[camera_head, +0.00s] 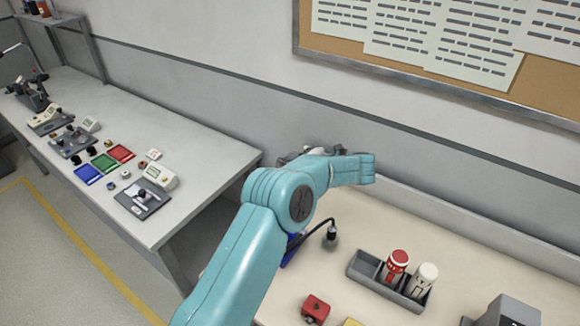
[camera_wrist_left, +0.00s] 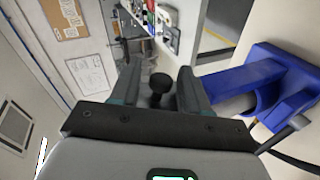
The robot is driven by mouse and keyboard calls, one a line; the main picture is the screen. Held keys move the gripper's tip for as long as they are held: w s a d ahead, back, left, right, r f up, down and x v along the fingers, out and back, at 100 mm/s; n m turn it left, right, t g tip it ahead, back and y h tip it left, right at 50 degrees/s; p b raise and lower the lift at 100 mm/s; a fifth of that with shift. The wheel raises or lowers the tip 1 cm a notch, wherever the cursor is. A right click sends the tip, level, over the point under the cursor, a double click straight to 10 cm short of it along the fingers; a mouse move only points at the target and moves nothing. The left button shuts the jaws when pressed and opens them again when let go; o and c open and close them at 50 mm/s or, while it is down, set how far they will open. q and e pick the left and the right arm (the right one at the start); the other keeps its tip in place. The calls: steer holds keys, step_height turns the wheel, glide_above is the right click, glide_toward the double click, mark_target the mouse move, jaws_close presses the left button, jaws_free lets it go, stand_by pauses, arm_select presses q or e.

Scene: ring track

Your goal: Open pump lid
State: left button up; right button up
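My left gripper (camera_wrist_left: 158,78) shows in the left wrist view with its two fingers apart. A dark round knob on a stem (camera_wrist_left: 160,84) stands between the fingers, with a gap seen on either side. I cannot tell whether it belongs to the pump lid. A blue bracket-like body (camera_wrist_left: 262,72) is to the right of the fingers. In the head view my teal left arm hides most of this spot. Only a bit of blue (camera_head: 291,249) and a dark curved hose with a bulb-like end (camera_head: 331,234) show beside it. My right gripper is not in view.
A grey holder (camera_head: 363,268) bears a red-and-white bottle (camera_head: 397,262) and a white bottle (camera_head: 424,278). A red block (camera_head: 315,308) and a grey device (camera_head: 508,312) are nearer. A grey side table (camera_head: 190,150) with coloured trays and instruments stands left. The wall is close behind.

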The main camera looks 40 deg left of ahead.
arm_select(q)
steer(key=b+v, duration=0.1)
steer(key=v, duration=1.5)
steer(key=shift+d+r, duration=0.1)
